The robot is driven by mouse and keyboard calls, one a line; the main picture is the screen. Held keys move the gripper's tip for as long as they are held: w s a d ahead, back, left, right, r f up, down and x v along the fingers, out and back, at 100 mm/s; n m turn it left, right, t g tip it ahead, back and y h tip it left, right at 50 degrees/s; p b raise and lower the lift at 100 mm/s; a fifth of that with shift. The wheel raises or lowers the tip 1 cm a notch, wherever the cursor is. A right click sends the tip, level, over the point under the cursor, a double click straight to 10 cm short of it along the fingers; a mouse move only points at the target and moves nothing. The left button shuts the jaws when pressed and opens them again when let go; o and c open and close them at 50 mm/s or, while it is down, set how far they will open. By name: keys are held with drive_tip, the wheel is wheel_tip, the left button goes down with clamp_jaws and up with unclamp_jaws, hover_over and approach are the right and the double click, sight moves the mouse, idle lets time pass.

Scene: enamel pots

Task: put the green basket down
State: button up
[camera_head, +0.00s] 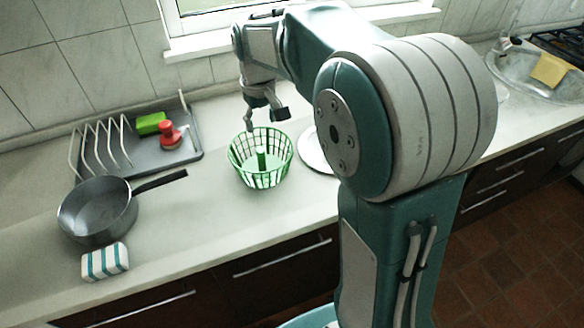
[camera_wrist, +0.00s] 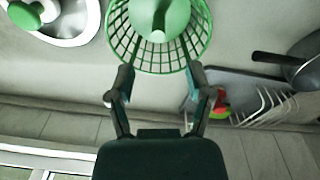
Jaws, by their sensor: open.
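The green basket (camera_head: 238,162) is a round, open-mesh bowl with a green post in its middle. It appears to stand upright on the pale counter, near the middle of the head view. It also shows at the top of the wrist view (camera_wrist: 133,57). My gripper (camera_head: 263,122) is above the basket's back rim. In the wrist view my gripper (camera_wrist: 159,78) has its two fingers spread wide, with the near rim of the basket by the fingertips. I cannot tell whether a finger touches the rim. Nothing is clamped between them.
Left of the basket are a grey pan (camera_head: 90,212), a striped block (camera_head: 105,262) and a drying rack tray (camera_head: 150,165) with a green sponge (camera_head: 150,123) and a red item (camera_head: 168,136). A white dish (camera_head: 313,152) is close on the right. The counter in front is clear.

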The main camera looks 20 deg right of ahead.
drive_tip(key=s+r+m+t, duration=0.2)
drive_tip(key=s+r+t, duration=0.1)
drive_tip(key=s, duration=2.1)
drive_tip(key=shift+m+t, duration=0.3)
drive_tip(key=shift+t, duration=0.6)
drive_tip(key=shift+d+r, duration=0.1)
drive_tip(key=shift+r, duration=0.05)
